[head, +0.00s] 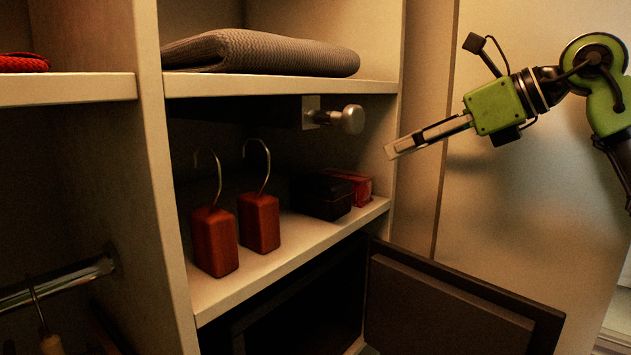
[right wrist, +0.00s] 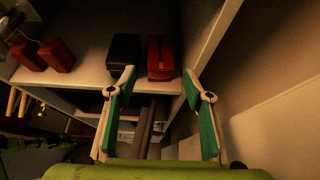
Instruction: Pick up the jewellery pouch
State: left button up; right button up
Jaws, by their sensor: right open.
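A small red box-like item (head: 360,190), which may be the jewellery pouch, sits at the right end of the middle shelf. In the right wrist view the red item (right wrist: 160,58) shows a dark band on its top and lies ahead, between the lines of my fingers. A black box (head: 322,196) stands right beside it and partly hides it in the head view. My right gripper (head: 391,151) is open and empty, outside the shelf's right edge, above and apart from the red item.
Two red blocks with hooks (head: 212,240) stand left on the same shelf (head: 240,285). A metal knob (head: 350,119) juts out under the upper shelf, which bears a folded grey cloth (head: 262,52). A dark open door (head: 450,305) is below. The cabinet's right side panel is close.

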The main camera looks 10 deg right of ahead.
aim_at(348, 175)
jog(key=p+x, duration=0.2)
jog(key=x, duration=0.6)
jog(key=shift+r, duration=0.1)
jog(key=shift+w+a+f+p, duration=0.25)
jog(key=shift+w+a+p, duration=0.05)
jog(key=shift+a, duration=0.05)
jog(key=p+x, duration=0.1)
jog(key=x, duration=0.1)
jog(key=p+x, duration=0.1)
jog(key=x, duration=0.1)
jog(key=shift+d+f, duration=0.1)
jog(key=shift+f, duration=0.2)
jog(key=shift+w+f, duration=0.15)
jog(key=shift+w, duration=0.05)
pick_arm(q)
jog(key=r, duration=0.1)
jog(key=s+d+r, duration=0.1)
jog(key=r, duration=0.3)
jog(key=shift+s+d, duration=0.2)
pick_arm(e)
jog(key=c, duration=0.9)
pick_arm(q)
jog(key=shift+s+d, duration=0.1)
jog(key=shift+s, duration=0.1)
